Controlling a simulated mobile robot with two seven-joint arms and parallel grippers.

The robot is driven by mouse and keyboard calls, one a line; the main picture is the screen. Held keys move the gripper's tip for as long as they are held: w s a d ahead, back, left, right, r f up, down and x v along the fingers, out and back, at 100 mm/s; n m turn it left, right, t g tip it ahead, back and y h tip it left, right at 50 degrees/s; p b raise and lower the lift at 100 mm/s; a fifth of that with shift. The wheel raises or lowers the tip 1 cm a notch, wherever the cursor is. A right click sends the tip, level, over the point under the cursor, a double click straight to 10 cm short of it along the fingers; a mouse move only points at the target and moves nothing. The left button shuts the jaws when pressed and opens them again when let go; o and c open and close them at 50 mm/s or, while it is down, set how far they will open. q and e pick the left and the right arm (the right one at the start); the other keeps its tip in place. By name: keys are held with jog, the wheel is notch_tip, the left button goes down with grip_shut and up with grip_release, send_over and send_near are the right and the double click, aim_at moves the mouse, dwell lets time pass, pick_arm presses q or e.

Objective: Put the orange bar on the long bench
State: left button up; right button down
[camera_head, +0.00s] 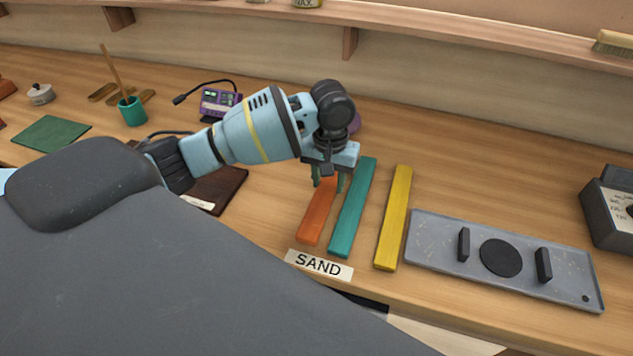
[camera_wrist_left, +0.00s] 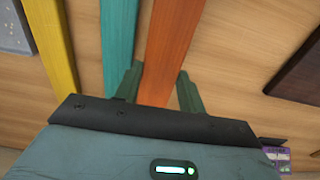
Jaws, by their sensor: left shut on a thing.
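The orange bar (camera_head: 317,217) lies lengthwise on or just above the wooden bench top (camera_head: 270,215), left of a teal bar and behind a SAND label. I cannot tell whether it touches the wood. My left gripper (camera_head: 329,182) points down at its far part, with a finger on each side of it. In the left wrist view the orange bar (camera_wrist_left: 170,45) runs between the two green fingers (camera_wrist_left: 158,88), which are shut on it. The gripper hides the bar's far end in the head view. My right gripper is not in view.
The teal bar (camera_head: 353,208) lies close beside the orange one, then a yellow bar (camera_head: 394,218) and a grey tray (camera_head: 450,225). A SAND label (camera_head: 318,265) is at the front edge. A dark board (camera_head: 217,188) lies left, a purple device (camera_head: 220,102) behind.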

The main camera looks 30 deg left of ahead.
pick_arm(q)
jog(key=shift+w+a+f, duration=0.1)
jog(key=shift+w+a, duration=0.1)
jog(key=shift+a, duration=0.6)
jog(key=shift+w+a+f, duration=0.1)
jog(key=shift+w+a, duration=0.05)
jog(key=shift+a, duration=0.65)
jog(key=shift+a+f, duration=0.2)
jog(key=shift+a, duration=0.1)
notch_tip(320, 180, down, 3)
jog(key=shift+f, duration=0.1)
jog(key=o, duration=1.1)
jog(key=shift+c, duration=0.2)
notch_tip(320, 180, up, 12)
jog(key=shift+p, duration=0.3)
